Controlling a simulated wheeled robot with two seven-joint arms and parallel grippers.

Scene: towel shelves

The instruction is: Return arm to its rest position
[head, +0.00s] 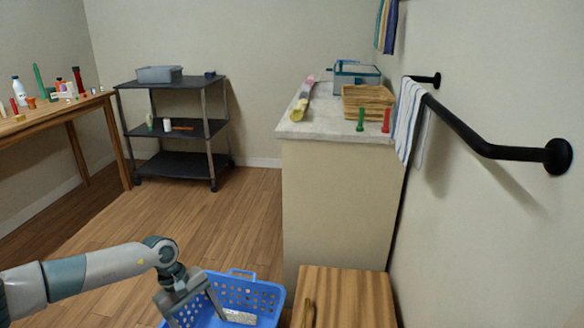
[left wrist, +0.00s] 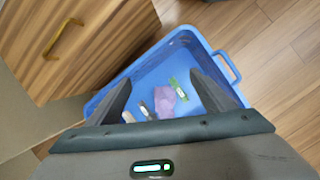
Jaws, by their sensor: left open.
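My left arm comes in from the left in the head view, with its gripper (head: 190,308) over the blue basket (head: 262,290). In the left wrist view the left gripper (left wrist: 172,100) is open, its two fingers spread and nothing between them. The blue basket (left wrist: 218,52) lies below it. Inside the basket are a purple item (left wrist: 165,103), a green and white item (left wrist: 179,88) and other small things. My right gripper is not in view.
A wooden cabinet (head: 345,298) stands right of the basket, by the tall counter (head: 335,190). A striped towel (head: 408,120) hangs on a black wall bar (head: 470,135). A black shelf cart (head: 178,128) and wooden table (head: 50,115) stand further back. The wooden floor (head: 150,215) between is clear.

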